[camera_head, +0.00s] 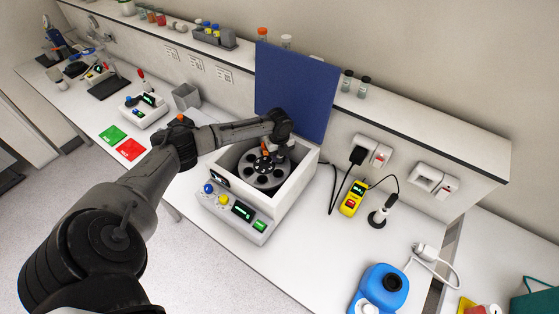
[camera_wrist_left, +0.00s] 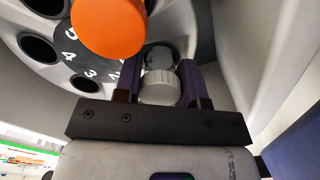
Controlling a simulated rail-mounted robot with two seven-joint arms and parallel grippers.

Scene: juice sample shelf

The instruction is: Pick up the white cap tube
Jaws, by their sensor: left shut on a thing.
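The white cap tube (camera_wrist_left: 160,90) sits at the rotor in the left wrist view, with its ribbed white cap between my gripper's two dark fingers. My left gripper (camera_wrist_left: 161,80) is shut on this cap. In the head view, my left gripper (camera_head: 283,152) reaches down into the open centrifuge (camera_head: 243,217) at the rotor's right edge, and the tube is too small and covered to make out there. The grey rotor (camera_wrist_left: 25,75) has numbered holes. An orange cap (camera_wrist_left: 108,25) stands close by in the wrist view and shows as an orange spot (camera_head: 265,152) in the head view. My right gripper is not in view.
The centrifuge's blue lid (camera_head: 297,85) stands open behind my wrist. Its white walls surround the rotor closely. A yellow meter (camera_head: 351,199) and a blue device (camera_head: 381,290) stand to the right. A grey bin (camera_head: 187,97) stands to the left.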

